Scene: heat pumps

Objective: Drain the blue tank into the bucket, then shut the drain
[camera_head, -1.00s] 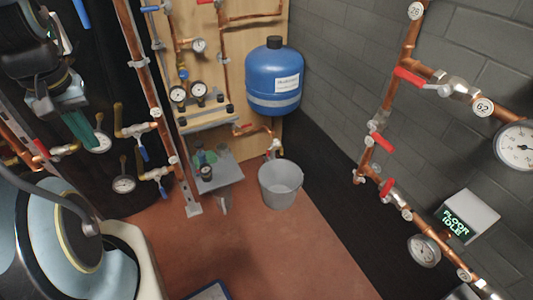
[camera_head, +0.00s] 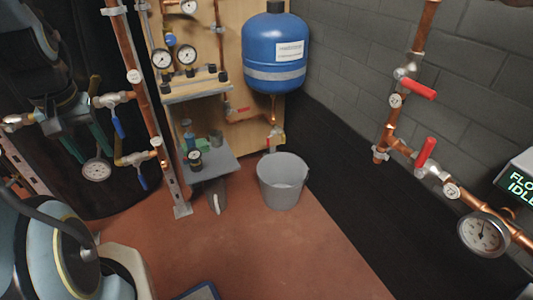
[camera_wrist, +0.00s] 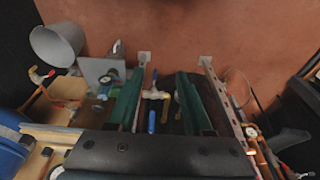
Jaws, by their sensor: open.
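The blue tank (camera_head: 275,55) hangs on the wooden panel with a white label on its front. A copper pipe drops from it to a small drain valve (camera_head: 277,133), whose handle position I cannot make out. The grey bucket (camera_head: 282,183) stands on the floor below that valve; it also shows at the upper left of the wrist view (camera_wrist: 57,43). My gripper (camera_head: 88,142) is at the left in the head view, well away from tank and bucket. In the wrist view its green fingers (camera_wrist: 160,82) are apart and empty, with a blue-handled valve showing between them.
A small grey table (camera_head: 212,165) with small items stands left of the bucket. A copper pipe with blue-handled valves (camera_head: 117,122) rises near my gripper. Red-handled valves (camera_head: 417,88) and a gauge (camera_head: 484,234) line the right wall. The red floor in front of the bucket is clear.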

